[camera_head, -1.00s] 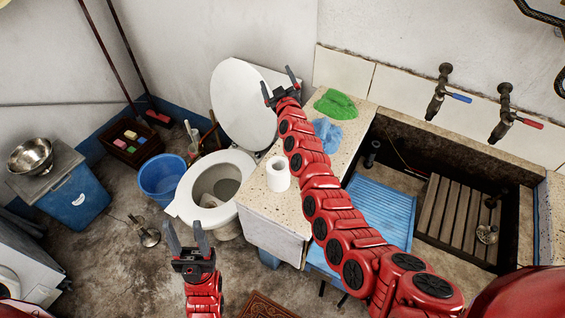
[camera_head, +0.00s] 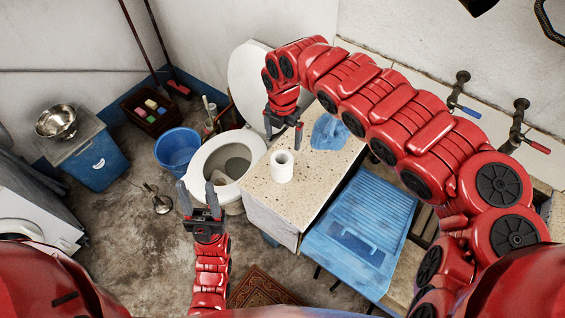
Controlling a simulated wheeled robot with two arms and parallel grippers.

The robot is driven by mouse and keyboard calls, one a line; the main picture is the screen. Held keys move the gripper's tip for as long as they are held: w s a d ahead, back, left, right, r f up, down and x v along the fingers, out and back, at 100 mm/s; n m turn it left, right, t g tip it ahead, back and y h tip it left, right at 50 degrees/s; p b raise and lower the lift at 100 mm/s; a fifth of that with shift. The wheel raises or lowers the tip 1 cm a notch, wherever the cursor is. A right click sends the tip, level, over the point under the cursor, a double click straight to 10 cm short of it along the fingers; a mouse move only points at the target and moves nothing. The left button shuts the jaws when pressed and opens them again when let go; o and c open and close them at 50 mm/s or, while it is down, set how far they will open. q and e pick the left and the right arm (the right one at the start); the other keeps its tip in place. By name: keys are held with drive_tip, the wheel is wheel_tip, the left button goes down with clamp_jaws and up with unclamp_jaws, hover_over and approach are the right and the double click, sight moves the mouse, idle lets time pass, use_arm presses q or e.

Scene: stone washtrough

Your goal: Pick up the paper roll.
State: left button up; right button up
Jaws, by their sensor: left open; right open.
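The white paper roll (camera_head: 282,170) stands upright on the speckled stone counter (camera_head: 262,193), near its left edge. My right gripper (camera_head: 283,138) is open and points down just behind the roll, with its fingers near the roll's top in the picture. I cannot tell the exact gap, but nothing shows between the fingers. My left gripper (camera_head: 199,196) is open and empty, pointing up in front of the toilet, to the left of the counter.
A blue cloth (camera_head: 328,132) lies on the counter behind the roll. The toilet (camera_head: 228,190) stands left of the counter. A blue ribbed washboard (camera_head: 365,225) lies to the right. A blue bucket (camera_head: 178,150) stands on the floor.

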sight(282, 166)
wheel_tip(282, 166, down, 9)
drive_tip(key=shift+s+a+r+p, duration=0.1)
drive_tip(key=shift+a+p, duration=0.05)
drive_tip(key=shift+p, duration=0.8)
drive_tip(key=shift+f, duration=0.55)
drive_tip(key=shift+s+f+p, duration=0.1)
drive_tip(key=shift+f+p, duration=0.3)
drive_tip(key=f, duration=0.1)
drive_tip(key=f+p, duration=0.1)
drive_tip(key=f, duration=0.1)
drive_tip(key=shift+a, duration=0.2)
drive_tip(key=shift+d+f, duration=0.2)
drive_tip(key=shift+f, duration=0.55)
drive_tip(key=shift+c, duration=0.2)
drive_tip(key=c, duration=1)
drive_tip(key=shift+r, duration=0.1)
